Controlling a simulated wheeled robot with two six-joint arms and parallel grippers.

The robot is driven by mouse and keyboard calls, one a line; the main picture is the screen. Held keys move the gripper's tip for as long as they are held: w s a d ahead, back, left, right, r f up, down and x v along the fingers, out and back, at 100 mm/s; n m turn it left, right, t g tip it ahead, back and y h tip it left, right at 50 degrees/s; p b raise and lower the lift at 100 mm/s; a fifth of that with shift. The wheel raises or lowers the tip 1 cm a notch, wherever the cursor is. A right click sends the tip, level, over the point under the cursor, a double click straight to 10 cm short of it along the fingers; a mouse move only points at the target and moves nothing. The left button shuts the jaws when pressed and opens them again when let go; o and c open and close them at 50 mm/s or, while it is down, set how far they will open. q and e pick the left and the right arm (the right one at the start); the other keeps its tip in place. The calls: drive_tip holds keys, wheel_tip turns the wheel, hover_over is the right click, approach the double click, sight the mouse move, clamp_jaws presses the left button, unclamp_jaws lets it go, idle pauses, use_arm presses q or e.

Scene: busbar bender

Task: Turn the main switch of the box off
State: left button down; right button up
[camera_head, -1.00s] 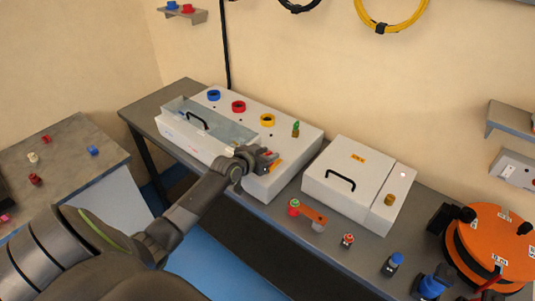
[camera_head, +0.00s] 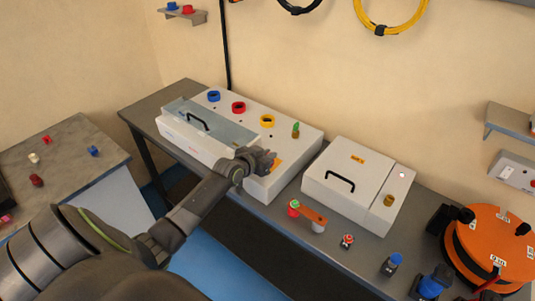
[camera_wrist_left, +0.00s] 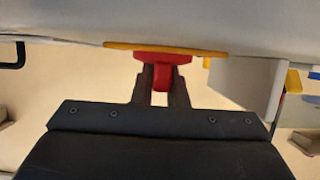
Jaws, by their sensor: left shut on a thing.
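The long white box (camera_head: 296,158) stands on the bench, with blue, red and yellow rings on top. A yellow plate (camera_head: 278,166) shows on its near face beside my left gripper (camera_head: 268,160). In the left wrist view, the yellow plate (camera_wrist_left: 170,48) carries a red switch handle (camera_wrist_left: 160,60). There my left gripper (camera_wrist_left: 160,85) is shut on the handle, one finger on each side. In the head view the gripper hides the handle. My right gripper is in neither view.
A smaller white box (camera_head: 345,176) with a black handle stands to the right. An orange lever (camera_head: 313,215), small buttons and an orange reel (camera_head: 490,245) are further right. A side table (camera_head: 70,160) with small coloured parts stands left.

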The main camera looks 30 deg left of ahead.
use_arm(q)
drive_tip(key=shift+r+n+y+p, duration=0.15)
drive_tip(key=shift+n+y+p, duration=0.65)
drive_tip(key=shift+p, duration=0.7)
drive_tip(key=shift+n+y+p, duration=0.4)
drive_tip(key=shift+y, duration=0.2)
drive_tip(key=shift+f+n+y, duration=0.2)
drive_tip(key=shift+n+y, duration=0.2)
drive_tip(key=shift+y, duration=0.1)
drive_tip(key=shift+f+n+g+y+b, duration=0.15)
drive_tip(key=shift+n+g+y+b, duration=0.25)
drive_tip(key=shift+n+y+b, duration=0.3)
drive_tip(key=n+g+y+b, duration=0.3)
drive_tip(key=b, duration=0.2)
drive_tip(key=n+g+y+b, duration=0.2)
drive_tip(key=n+g+b, duration=0.1)
drive_tip(key=n+b, duration=0.1)
drive_tip(key=n+g+y+b, duration=0.3)
drive_tip(key=n+b, duration=0.1)
drive_tip(key=b, duration=0.3)
drive_tip(key=shift+s+a+f+y, duration=0.1)
drive_tip(key=shift+s+a+y, duration=0.1)
drive_tip(key=shift+a+y, duration=0.1)
drive_tip(key=shift+s+r+n+g+b, duration=0.1)
drive_tip(key=shift+r+n+g+b, duration=0.1)
drive_tip(key=shift+n+g+b, duration=1)
